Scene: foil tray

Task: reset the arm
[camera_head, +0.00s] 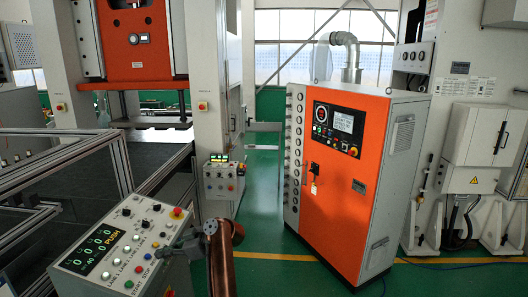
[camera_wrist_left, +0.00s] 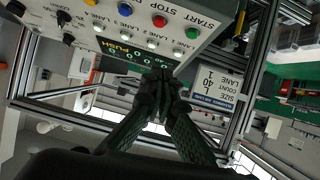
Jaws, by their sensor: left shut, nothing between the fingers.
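My left gripper (camera_head: 170,248) is at the right side of the grey control panel (camera_head: 150,225), close to its lit face. In the left wrist view the gripper's dark fingers (camera_wrist_left: 160,82) are together, with nothing seen between them. They point at the panel near its display (camera_wrist_left: 125,52), and I cannot tell whether they touch it. The panel carries lane buttons, a green-lit display reading PUSH, and red, blue and yellow buttons. My copper-coloured left arm rises from the bottom of the head view. My right gripper does not show.
A large orange cabinet (camera_head: 340,175) stands to the right of the arm. A smaller control box (camera_head: 224,180) stands behind the gripper. Metal frame rails (camera_head: 60,155) lie at the left. Green floor (camera_head: 262,200) shows between the control box and the cabinet.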

